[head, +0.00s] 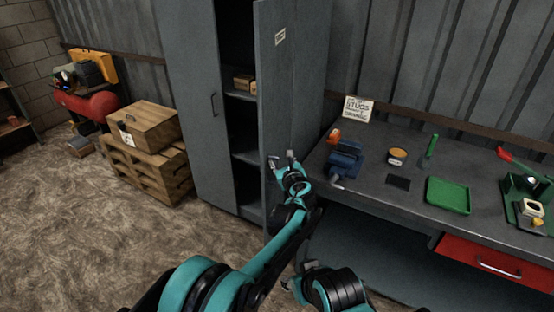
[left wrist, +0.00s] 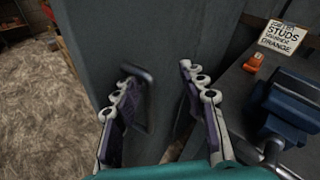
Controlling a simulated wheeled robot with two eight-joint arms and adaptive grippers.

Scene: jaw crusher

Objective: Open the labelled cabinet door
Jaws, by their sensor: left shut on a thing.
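The grey labelled cabinet door (head: 272,85) stands ajar, with a small white label (head: 280,37) near its top. Its grey face also shows in the left wrist view (left wrist: 110,35). A dark bar handle (left wrist: 138,73) is on that face. The left finger partly hides the handle. My right gripper (head: 299,275) is low in the head view, its fingertips apart and nothing seen between them.
The cabinet's left door (head: 190,110) is closed; shelves show in the opening. A workbench (head: 400,205) stands close on the right, with a blue vise (head: 345,158) and a green tray (head: 448,195). Floor before the cabinet is clear.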

